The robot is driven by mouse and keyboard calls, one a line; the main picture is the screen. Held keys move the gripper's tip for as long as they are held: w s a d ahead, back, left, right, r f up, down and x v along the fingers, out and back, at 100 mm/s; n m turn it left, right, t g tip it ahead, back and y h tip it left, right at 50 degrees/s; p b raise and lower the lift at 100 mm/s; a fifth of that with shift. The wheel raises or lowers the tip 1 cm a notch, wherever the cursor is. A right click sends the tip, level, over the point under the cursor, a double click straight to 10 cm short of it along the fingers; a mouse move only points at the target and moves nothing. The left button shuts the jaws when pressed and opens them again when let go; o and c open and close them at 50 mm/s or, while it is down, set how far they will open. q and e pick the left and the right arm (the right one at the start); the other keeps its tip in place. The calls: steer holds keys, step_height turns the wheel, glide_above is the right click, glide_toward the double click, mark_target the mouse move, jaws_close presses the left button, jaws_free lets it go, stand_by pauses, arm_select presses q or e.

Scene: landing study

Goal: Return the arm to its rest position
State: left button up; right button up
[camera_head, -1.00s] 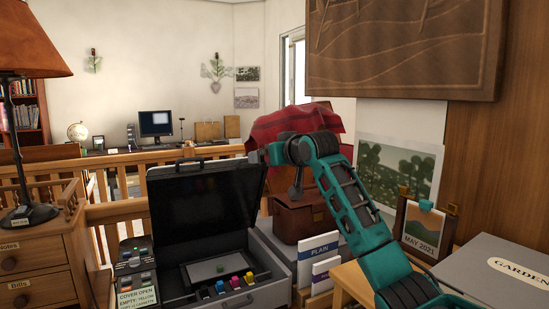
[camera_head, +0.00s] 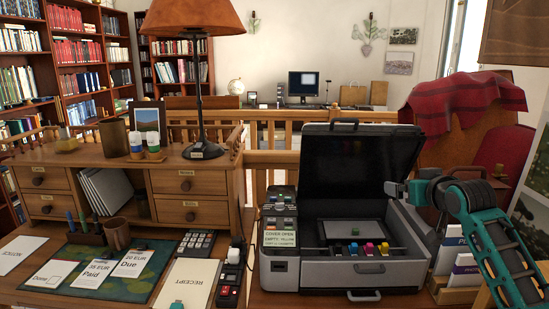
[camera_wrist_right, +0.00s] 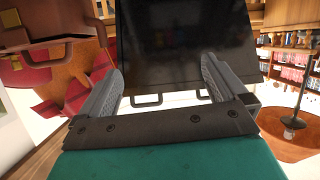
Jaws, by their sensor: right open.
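My right arm (camera_head: 492,240), teal and black, comes in from the lower right in the head view. Its right gripper shows in the right wrist view (camera_wrist_right: 160,85), with two grey fingers wide apart and nothing between them. Beyond the fingers is the dark raised lid of the printer (camera_wrist_right: 185,40). In the head view the printer (camera_head: 345,262) stands on the desk with its lid up and several coloured cartridges (camera_head: 368,249) in a row at its front. My arm's end is just right of the printer. My left gripper is not in view.
A wooden desk organiser (camera_head: 190,200) with a lamp (camera_head: 200,100) stands at the left. Papers (camera_head: 130,262), a calculator (camera_head: 197,243) and a card terminal (camera_head: 230,275) lie in front. Envelope packs (camera_head: 452,250) stand right of the printer, near my arm. A red blanket (camera_head: 465,102) is behind.

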steer(key=s+a+f+n+g, duration=0.1)
steer(key=s+a+f, duration=0.2)
steer(key=s+f, duration=0.35)
steer(key=s+a+f+y, duration=0.1)
steer(key=s+a+f, duration=0.2)
steer(key=f, duration=0.6)
steer(key=s+a+f+n+g, duration=0.1)
steer(key=s+a+f, duration=0.2)
steer(key=s+f, duration=0.35)
steer(key=s+a+f, duration=0.3)
steer(key=s+f, duration=0.2)
steer(key=s, duration=0.4)
steer(key=s+a+f+g+y, duration=0.1)
steer(key=s+a+f, duration=0.2)
steer(key=s+f, duration=0.3)
steer(key=s, duration=0.4)
steer(key=shift+s+a+f, duration=0.25)
steer(key=shift+a+f, duration=0.05)
steer(key=shift+a, duration=0.1)
